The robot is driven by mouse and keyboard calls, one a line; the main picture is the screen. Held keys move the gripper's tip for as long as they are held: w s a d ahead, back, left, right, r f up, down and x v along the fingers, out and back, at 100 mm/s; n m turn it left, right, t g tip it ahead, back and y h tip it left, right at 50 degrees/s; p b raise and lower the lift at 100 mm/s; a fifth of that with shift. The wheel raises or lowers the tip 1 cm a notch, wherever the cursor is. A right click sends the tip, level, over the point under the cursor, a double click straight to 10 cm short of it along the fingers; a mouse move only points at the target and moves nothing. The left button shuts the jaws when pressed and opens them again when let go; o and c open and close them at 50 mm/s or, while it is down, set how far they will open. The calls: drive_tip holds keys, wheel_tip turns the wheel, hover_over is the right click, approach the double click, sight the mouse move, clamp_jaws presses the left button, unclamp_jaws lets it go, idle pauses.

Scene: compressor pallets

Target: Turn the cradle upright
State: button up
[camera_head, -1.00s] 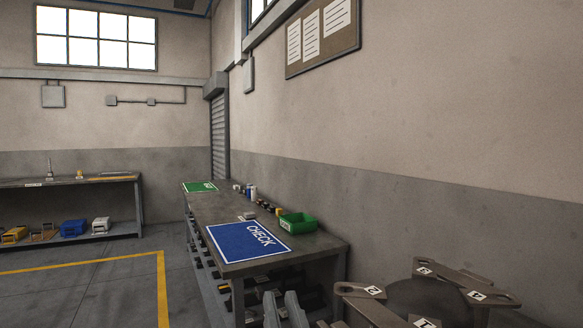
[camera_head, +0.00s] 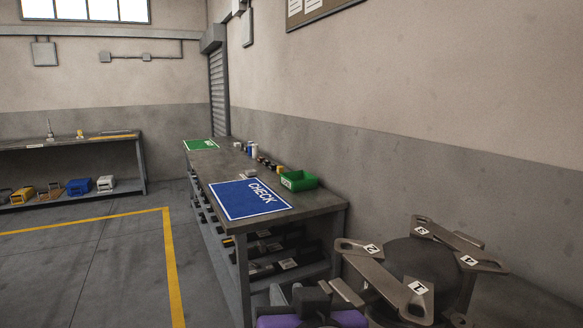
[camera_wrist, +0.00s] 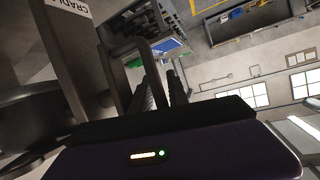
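The cradle (camera_head: 407,290) is a brown-grey metal frame at the lower right of the head view. Its flat arms carry number labels 1 to 4 and surround a dark round body. In the wrist view a beam (camera_wrist: 62,50) at the upper left bears a label of which "CRADL" can be read. My gripper (camera_head: 310,298), with a purple body, is at the bottom edge of the head view, left of the cradle. I see no firm hold on the cradle.
A bench (camera_head: 325,217) with a blue CHECK mat (camera_head: 245,200), a green mat (camera_head: 201,144) and a green bin (camera_head: 298,180) stands along the wall behind my gripper. Another bench (camera_head: 70,147) is at the far left. The floor inside the yellow line is clear.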

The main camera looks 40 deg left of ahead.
drive_tip(key=shift+s+d+r+p, duration=0.1)
drive_tip(key=shift+s+d+p, duration=0.1)
drive_tip(key=shift+s+d, duration=0.6)
drive_tip(key=shift+s+d+r+p, duration=0.15)
drive_tip(key=shift+s+d, duration=0.3)
drive_tip(key=shift+d, duration=0.5)
drive_tip(key=shift+s+d+f+p, duration=0.2)
drive_tip(key=shift+s+d+p, duration=0.1)
drive_tip(key=shift+s+d, duration=0.55)
drive_tip(key=shift+s+d+f+p, duration=0.25)
drive_tip(key=shift+s+d, duration=0.25)
drive_tip(key=shift+d, duration=0.55)
drive_tip(key=shift+r+p, duration=0.15)
drive_tip(key=shift+p, duration=0.25)
clamp_jaws()
drive_tip(key=shift+s, duration=0.1)
